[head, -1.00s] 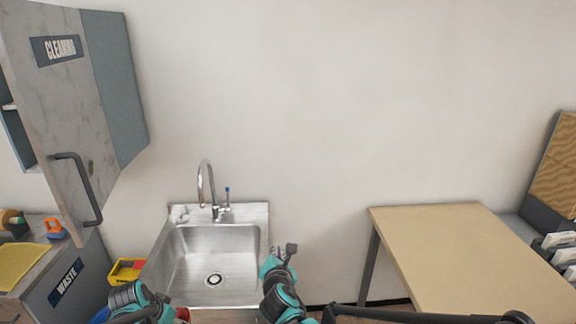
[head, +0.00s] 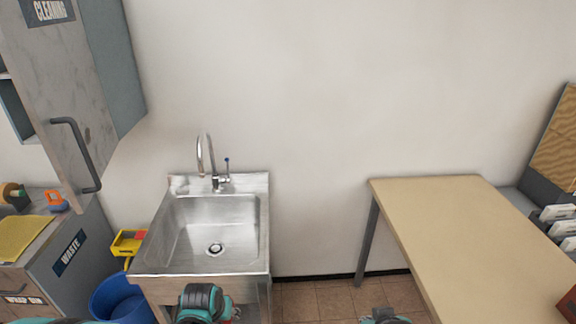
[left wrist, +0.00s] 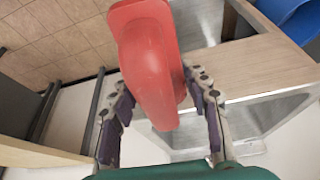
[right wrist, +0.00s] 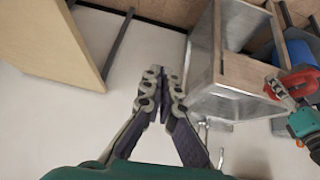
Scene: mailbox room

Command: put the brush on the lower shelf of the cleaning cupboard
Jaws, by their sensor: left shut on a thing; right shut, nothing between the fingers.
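A red object with a rounded body, which looks like the brush (left wrist: 150,60), is between the fingers of my left gripper (left wrist: 165,108) in the left wrist view. It also shows at the right edge of the right wrist view (right wrist: 280,88); its bristles are not clearly seen. In the head view, both grippers' fingertips are hidden or out of frame. My right gripper (right wrist: 160,82) is shut and empty. The cleaning cupboard (head: 112,65) hangs at upper left, with its marbled, handled door (head: 62,100) standing open. A shelf edge shows left of the door; most of the interior is hidden.
A steel sink (head: 262,220) stands against the wall below and right of the cupboard. A waste cabinet (head: 85,255), a blue bucket (head: 120,302) and a yellow tray (head: 128,243) are left of it. A table (head: 450,220) stands right; floor between is clear.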

